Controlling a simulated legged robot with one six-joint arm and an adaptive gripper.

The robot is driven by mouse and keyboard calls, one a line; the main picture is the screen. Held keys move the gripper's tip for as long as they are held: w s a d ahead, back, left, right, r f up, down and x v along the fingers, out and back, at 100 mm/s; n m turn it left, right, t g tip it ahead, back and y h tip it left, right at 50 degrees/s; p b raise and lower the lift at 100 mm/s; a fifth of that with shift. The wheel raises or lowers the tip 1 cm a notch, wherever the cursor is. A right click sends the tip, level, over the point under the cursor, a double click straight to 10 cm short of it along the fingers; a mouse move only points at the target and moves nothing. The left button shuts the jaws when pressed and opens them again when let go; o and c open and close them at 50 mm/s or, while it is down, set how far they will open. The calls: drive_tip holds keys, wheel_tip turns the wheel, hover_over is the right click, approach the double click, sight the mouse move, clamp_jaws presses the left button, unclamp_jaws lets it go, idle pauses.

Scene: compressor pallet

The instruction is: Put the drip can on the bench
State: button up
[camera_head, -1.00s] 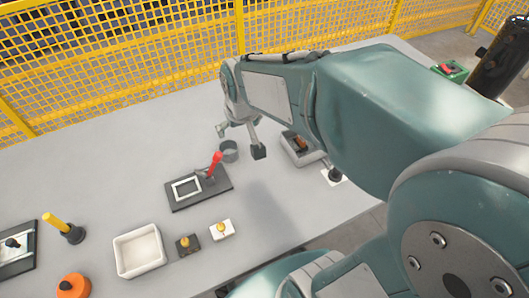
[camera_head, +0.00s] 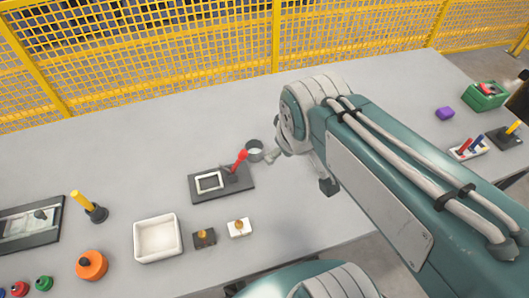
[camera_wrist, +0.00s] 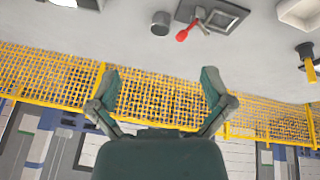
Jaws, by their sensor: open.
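A small grey cylindrical can (camera_head: 254,149), which looks like the drip can, stands upright on the grey bench (camera_head: 330,235), behind the dark plate with the red lever. In the wrist view the can (camera_wrist: 160,24) shows near the top, beyond the fingers and apart from them. My gripper (camera_head: 299,172) is just right of the can in the head view. One finger looks close to the can there, but I cannot tell its height. In the wrist view my gripper (camera_wrist: 160,78) has its fingers spread wide with nothing between them.
A dark plate with a red lever (camera_head: 239,158) stands right beside the can. A white tray (camera_head: 158,237), small blocks and an orange knob (camera_head: 91,264) lie in front. A yellow fence (camera_head: 150,60) runs behind.

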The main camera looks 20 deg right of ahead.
drive_tip(key=w+a+f+n+g+h, duration=0.1)
drive_tip(key=w+f+n, duration=0.2)
drive_tip(key=w+n, duration=0.3)
drive_tip(key=w+f+n+g+h, duration=0.1)
drive_tip(key=w+f+n, duration=0.3)
drive_tip(key=w+n, duration=0.15)
drive_tip(key=n+h, duration=0.1)
drive_tip(key=n, duration=0.8)
approach(255, 148)
drive_tip(key=shift+g, duration=0.4)
drive_tip(key=x, duration=0.7)
drive_tip(key=shift+s+d+f, duration=0.25)
drive_tip(key=shift+s+f, duration=0.05)
drive_tip(key=shift+f, duration=0.05)
drive_tip(key=c, duration=1.1)
drive_tip(key=shift+c, duration=0.2)
drive_tip(key=shift+r, duration=0.15)
